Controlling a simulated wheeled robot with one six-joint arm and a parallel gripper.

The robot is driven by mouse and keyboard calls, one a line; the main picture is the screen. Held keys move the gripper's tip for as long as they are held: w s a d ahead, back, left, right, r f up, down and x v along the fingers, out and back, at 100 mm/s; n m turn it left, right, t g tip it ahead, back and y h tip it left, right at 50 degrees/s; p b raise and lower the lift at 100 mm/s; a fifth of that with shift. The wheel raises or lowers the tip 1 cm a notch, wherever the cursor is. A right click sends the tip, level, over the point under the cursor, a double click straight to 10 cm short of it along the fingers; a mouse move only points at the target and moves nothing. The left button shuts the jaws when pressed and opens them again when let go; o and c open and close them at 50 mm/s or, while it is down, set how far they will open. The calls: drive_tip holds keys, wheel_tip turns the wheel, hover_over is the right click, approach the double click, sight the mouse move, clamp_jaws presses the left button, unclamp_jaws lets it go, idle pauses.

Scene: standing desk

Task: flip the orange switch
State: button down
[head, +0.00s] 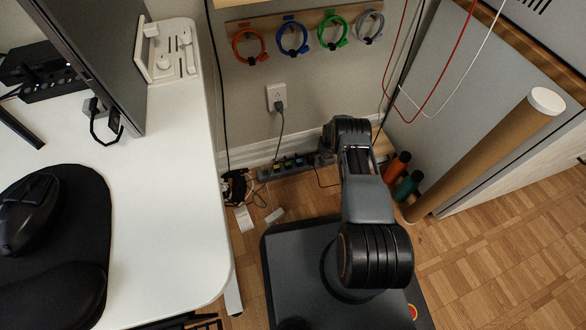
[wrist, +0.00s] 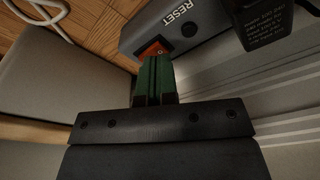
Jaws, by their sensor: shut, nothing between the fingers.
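The orange switch (wrist: 152,47) shows in the wrist view, set in the end of a grey power strip (wrist: 150,27). The switch and gripper tips cannot be made out there.
A black plug or adapter (wrist: 268,22) with white print stands to the right of the switch. A white cable (wrist: 38,14) lies on the wood floor at the upper left. In the head view, a white desk (head: 165,200) is left and a cardboard tube (head: 490,150) leans right.

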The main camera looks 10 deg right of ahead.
drive_tip(key=shift+r+p, duration=1.7)
drive_tip(key=shift+r, duration=1.3)
